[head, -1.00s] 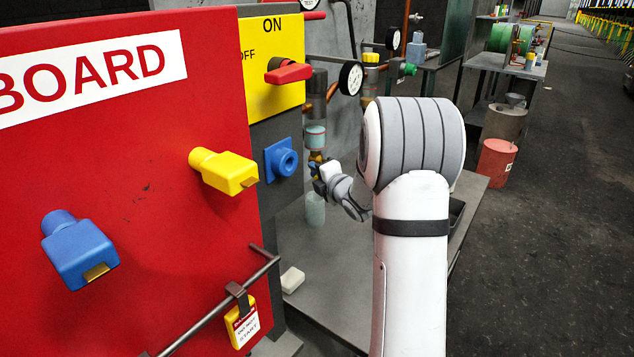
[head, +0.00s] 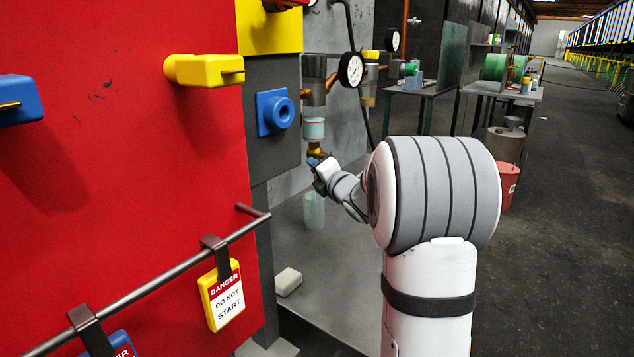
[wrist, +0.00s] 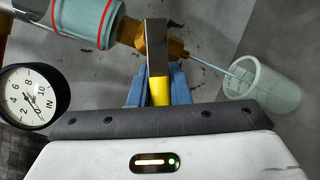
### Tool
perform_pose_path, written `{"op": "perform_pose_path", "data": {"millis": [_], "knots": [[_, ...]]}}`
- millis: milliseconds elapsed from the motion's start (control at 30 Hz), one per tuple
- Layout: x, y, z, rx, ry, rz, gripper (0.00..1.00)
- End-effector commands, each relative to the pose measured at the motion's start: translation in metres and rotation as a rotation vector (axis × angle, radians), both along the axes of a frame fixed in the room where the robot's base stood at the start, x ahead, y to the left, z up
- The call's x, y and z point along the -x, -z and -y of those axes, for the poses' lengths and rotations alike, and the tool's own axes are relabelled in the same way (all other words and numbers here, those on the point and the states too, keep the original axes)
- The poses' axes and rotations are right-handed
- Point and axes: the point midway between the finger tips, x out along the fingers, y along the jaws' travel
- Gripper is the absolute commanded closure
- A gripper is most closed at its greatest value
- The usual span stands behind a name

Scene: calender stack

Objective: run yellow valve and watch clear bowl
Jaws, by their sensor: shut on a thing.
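My gripper (head: 318,164) is shut on the yellow handle (wrist: 160,92) of a brass valve (wrist: 174,48); its blue fingertips sit on both sides of the handle in the wrist view. The valve hangs below a cylindrical bowl (head: 314,129), pale blue-green with red rings, which is cut off at the top of the wrist view (wrist: 88,18). A thin pale-blue stream (wrist: 222,72) runs from the valve into a clear cup (wrist: 264,92). The cup stands below in the head view (head: 313,210). The liquid level in the bowl is hard to make out.
A round gauge (head: 351,69) is beside the bowl. On the left a red board (head: 130,190) carries yellow and blue knobs, with a rail (head: 175,280) and a danger tag (head: 222,299) in front. A blue fitting (head: 279,112) is left of the valve. Open floor lies right.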

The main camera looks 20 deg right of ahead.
Motion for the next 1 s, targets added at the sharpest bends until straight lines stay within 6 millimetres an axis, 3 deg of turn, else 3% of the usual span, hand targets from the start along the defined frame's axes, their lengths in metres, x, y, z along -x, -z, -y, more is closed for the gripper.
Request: {"op": "perform_pose_path", "data": {"millis": [33,500,533,700,800,1000], "knots": [[0.0003,0.0092,0.0008,0.007,0.003,0.0,1.0],[0.0002,0.0054,0.0009,0.027,0.003,0.01,1.0],[0.0002,0.0056,0.0008,0.027,0.003,0.01,0.83],[0.0001,0.0045,0.0005,0.028,0.002,0.012,0.69],[0.0,0.0036,0.0002,0.028,0.001,0.014,0.63],[0.0006,0.0026,0.0001,0.028,0.001,0.016,0.63]]}}
